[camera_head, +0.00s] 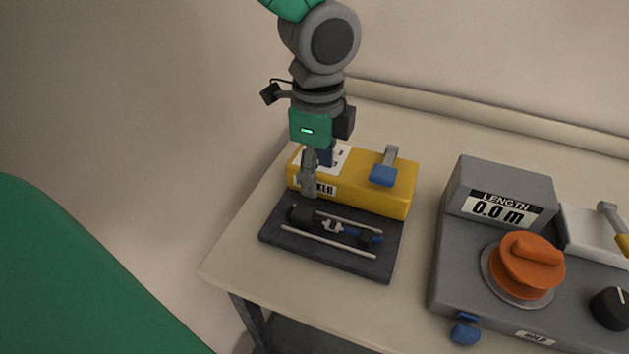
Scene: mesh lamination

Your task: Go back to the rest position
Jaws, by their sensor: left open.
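My left gripper (310,191) hangs pointing down over the left end of the table (235,250). Its fingers are in front of the yellow box (395,200), covering part of the box's label. The fingertips are just above or behind the dark tray (270,234); I cannot tell whether they touch anything. The jaws are open, and nothing shows held between them. A black and blue tool (335,227) lies in the tray between two pale rods. My right gripper is not in view.
A grey machine (453,265) with a display reading 0.0 m and an orange knob (527,263) stands on the right. A blue-ended lever (384,172) sits on the yellow box. The wall is behind. Bare table shows between tray and machine.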

